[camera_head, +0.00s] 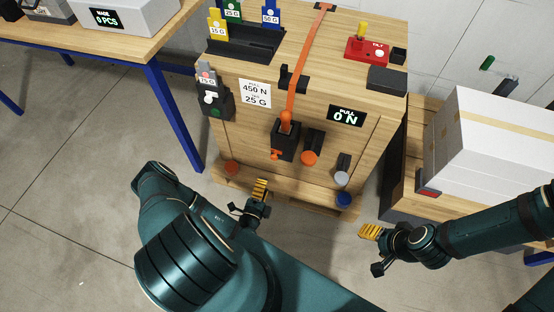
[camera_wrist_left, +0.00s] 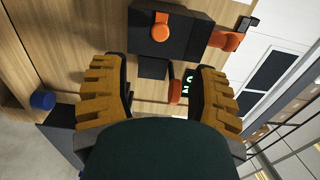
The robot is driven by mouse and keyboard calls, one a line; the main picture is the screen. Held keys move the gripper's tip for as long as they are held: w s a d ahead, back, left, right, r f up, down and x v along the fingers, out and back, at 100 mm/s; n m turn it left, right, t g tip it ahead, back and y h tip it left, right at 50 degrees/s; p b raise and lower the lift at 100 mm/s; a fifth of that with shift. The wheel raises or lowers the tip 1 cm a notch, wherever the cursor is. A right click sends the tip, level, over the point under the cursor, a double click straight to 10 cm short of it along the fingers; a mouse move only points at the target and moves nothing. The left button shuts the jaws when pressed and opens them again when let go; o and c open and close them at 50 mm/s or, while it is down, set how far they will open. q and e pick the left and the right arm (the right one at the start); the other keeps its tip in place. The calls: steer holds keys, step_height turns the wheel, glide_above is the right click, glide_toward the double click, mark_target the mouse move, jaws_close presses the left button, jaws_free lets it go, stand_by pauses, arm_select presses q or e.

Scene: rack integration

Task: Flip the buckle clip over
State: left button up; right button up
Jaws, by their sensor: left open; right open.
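An orange strap (camera_head: 305,60) runs over the wooden crate's top and down its front face to a black buckle block (camera_head: 283,145). An orange clip part (camera_head: 286,120) stands up at the block's top. I cannot tell for sure which part is the buckle clip. My left gripper (camera_head: 260,189) is open and empty, below and left of the block, apart from it. In the left wrist view, its yellow-padded fingers (camera_wrist_left: 158,98) are spread, with black and orange parts beyond them. My right gripper (camera_head: 371,232) is empty and open, low and right of the crate.
The crate (camera_head: 235,145) has a pull display reading 0 N (camera_head: 347,116), a orange knob (camera_head: 309,157), a grey knob (camera_head: 342,177) and a blue knob (camera_head: 344,199). White boxes (camera_head: 495,140) stand right. A blue-legged table (camera_head: 80,45) stands left. Floor in front is clear.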

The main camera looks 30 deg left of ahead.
mark_target(274, 159)
arm_select(q)
steer(key=b+x, duration=0.2)
steer(key=x, duration=1.1)
steer(key=shift+w+d+r, duration=0.1)
steer(key=shift+o, duration=0.2)
jaws_close()
